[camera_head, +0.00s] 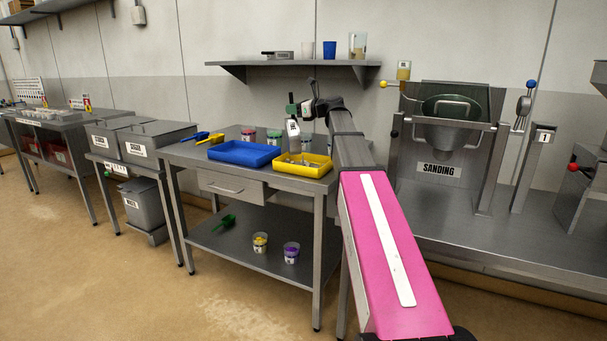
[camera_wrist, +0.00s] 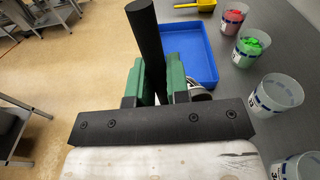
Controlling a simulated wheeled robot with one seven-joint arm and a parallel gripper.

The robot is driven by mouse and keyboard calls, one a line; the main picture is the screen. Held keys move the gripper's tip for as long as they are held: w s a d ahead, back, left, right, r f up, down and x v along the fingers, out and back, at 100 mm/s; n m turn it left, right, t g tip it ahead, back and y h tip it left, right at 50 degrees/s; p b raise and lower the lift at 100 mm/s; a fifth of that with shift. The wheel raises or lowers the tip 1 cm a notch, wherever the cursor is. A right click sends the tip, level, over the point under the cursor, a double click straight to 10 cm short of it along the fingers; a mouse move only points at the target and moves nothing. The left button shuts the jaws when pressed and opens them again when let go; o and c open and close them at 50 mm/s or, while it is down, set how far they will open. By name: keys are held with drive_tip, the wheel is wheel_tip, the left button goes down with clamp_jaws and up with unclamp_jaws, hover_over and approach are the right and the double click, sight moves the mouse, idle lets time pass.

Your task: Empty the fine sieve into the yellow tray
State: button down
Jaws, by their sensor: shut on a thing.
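My gripper (camera_wrist: 156,82) is shut on a black upright handle (camera_wrist: 147,40), which stands between its green fingers. A small part of a metal round thing (camera_wrist: 197,85), perhaps the fine sieve, shows behind the right finger; the rest is hidden. In the head view my gripper (camera_head: 298,108) is above the yellow tray (camera_head: 318,172). A pale grey piece with a label (camera_head: 293,136) shows just below the fingers, over the tray's back part; I cannot tell whether it is the sieve. Some small greyish items show inside the tray, too small to make out.
A blue tray (camera_head: 243,153) lies left of the yellow one, and shows ahead in the wrist view. Blue and yellow scoops (camera_head: 205,138) lie at the table's left. Several labelled cups stand along the back. A wall shelf (camera_head: 290,65) hangs above. The sanding machine (camera_head: 440,160) stands right.

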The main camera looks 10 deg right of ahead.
drive_tip(key=shift+d+r+m+t+y+p, duration=0.1)
drive_tip(key=shift+d+m+t+y+p, duration=0.2)
drive_tip(key=shift+d, duration=0.5)
drive_tip(key=shift+d+m+t+y+p, duration=0.1)
drive_tip(key=shift+d+m+y, duration=0.25)
drive_tip(key=shift+d, duration=0.45)
drive_tip(key=shift+d+m+t+y, duration=0.45)
drive_tip(key=shift+d+y, duration=0.2)
drive_tip(key=shift+d, duration=0.65)
drive_tip(key=a+n+h, duration=0.1)
drive_tip(key=a, duration=0.1)
drive_tip(key=a+n+g+h, duration=0.1)
drive_tip(key=a, duration=0.2)
drive_tip(key=shift+g, duration=0.25)
drive_tip(key=a+f+n+g+h+b, duration=0.1)
drive_tip(key=a+f+n+h+b, duration=0.1)
drive_tip(key=a+f+h, duration=0.3)
drive_tip(key=a+f+n+g+h+b, duration=0.1)
drive_tip(key=a+f+n+h+b, duration=0.1)
drive_tip(key=a+f, duration=0.4)
drive_tip(key=a+f+n+g+h+b, duration=0.1)
drive_tip(key=a+f+h, duration=0.4)
drive_tip(key=a, duration=0.9)
drive_tip(key=shift+f+n+h+b, duration=0.2)
drive_tip(key=shift+n+h+b, duration=0.5)
drive_tip(key=shift+h+b, duration=0.65)
